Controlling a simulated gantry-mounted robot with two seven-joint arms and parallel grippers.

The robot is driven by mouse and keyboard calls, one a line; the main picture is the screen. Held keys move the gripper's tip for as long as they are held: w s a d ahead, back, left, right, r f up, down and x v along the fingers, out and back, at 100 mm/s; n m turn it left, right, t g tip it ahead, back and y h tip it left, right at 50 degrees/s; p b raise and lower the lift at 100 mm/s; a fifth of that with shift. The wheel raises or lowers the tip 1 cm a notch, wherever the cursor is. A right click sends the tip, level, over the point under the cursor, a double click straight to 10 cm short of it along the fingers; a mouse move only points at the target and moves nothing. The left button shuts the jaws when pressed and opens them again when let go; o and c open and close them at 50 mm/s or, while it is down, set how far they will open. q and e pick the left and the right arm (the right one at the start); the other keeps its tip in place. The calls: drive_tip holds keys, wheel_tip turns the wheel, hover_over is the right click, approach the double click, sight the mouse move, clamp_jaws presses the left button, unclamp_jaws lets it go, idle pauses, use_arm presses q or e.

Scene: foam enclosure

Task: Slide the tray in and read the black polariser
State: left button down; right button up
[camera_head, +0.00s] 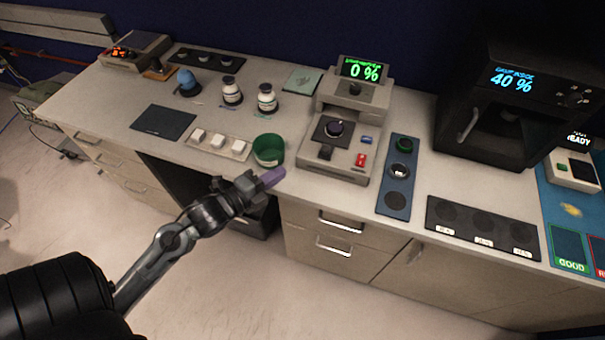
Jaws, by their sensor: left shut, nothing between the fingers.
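The measuring instrument (346,163) stands in the middle of the bench, its green display (361,70) reading 0 %. On its front part lies a dark square tray (322,137) with a black handle (325,153) at the front. A round black piece (335,128), apparently the polariser, sits on the tray, in front of the raised rear head. My right gripper is out of view.
A green cup (268,149) stands close to my left fingertips. A blue holder strip (386,174) and a dark labelled strip (475,244) lie to the right. A black oven-like box (483,130) shows 40 %. White-labelled bottles (232,91) stand behind the cup.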

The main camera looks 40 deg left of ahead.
use_arm(q)
drive_tip(key=f, duration=0.2)
drive_tip(key=b, duration=0.2)
approach(322, 151)
drive_tip(key=w, duration=0.4)
drive_tip(key=w+f, duration=0.1)
drive_tip(key=w, duration=0.1)
drive_tip(key=shift+w+d, duration=0.1)
drive_tip(key=shift+w, duration=0.3)
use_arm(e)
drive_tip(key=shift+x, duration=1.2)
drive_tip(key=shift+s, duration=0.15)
